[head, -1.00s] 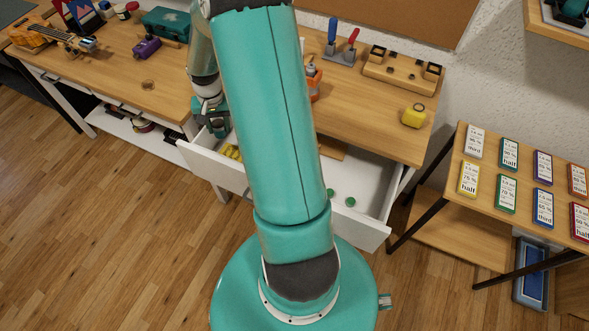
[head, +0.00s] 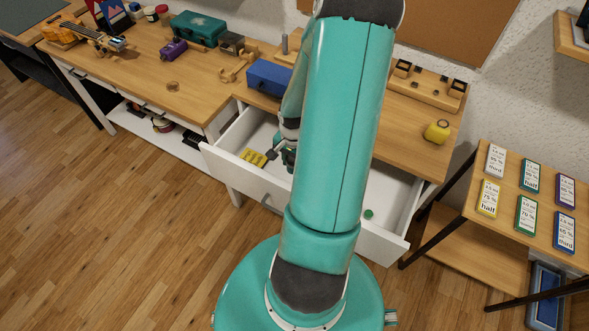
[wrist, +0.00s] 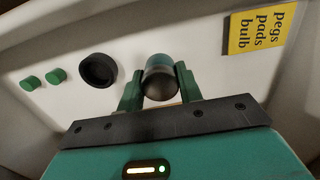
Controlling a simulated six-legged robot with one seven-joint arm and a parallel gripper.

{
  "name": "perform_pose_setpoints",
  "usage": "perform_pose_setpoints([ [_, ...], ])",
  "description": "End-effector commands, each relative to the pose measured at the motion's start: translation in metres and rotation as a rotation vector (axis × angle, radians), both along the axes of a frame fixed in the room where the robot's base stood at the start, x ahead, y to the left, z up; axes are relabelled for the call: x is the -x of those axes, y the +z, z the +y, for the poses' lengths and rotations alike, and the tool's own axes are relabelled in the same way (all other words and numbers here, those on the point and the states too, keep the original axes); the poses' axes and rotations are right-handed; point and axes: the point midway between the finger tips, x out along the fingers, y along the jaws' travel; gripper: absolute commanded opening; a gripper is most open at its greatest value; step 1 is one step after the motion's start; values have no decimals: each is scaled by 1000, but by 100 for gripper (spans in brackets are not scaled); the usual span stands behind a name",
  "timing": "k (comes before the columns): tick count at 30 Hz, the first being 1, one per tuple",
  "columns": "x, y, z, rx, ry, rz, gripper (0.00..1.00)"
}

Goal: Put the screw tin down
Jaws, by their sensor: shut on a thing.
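My gripper (wrist: 159,69) has its two green fingers on either side of a small rounded thing, dark metallic below with a teal band on top, which I take for the screw tin (wrist: 160,86). The fingers are shut on it. In the head view my gripper (head: 287,155) is low over the left part of the open white drawer (head: 384,236); the tin cannot be made out there. The drawer floor fills the wrist view behind the tin. I cannot tell whether the tin touches it.
A blue box (head: 268,77) stands on the bench above. My arm hides the drawer's middle in the head view.

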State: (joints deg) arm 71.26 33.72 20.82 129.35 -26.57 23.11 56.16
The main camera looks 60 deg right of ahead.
Motion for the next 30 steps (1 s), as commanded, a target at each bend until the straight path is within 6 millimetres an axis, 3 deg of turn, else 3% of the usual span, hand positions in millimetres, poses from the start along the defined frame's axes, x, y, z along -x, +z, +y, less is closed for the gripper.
perform_pose_setpoints([
  [9, -1, -40, 1, -1, 1, 1, 8],
  [22, -1, -46, 1, 0, 1, 0, 8],
  [23, -1, -46, 1, 1, 1, 0, 39],
  [24, -1, -46, 1, 1, 1, 0, 47],
  [26, -1, -46, 1, 0, 0, 0, 57],
  [30, -1, -46, 1, 0, 0, 0, 57],
])
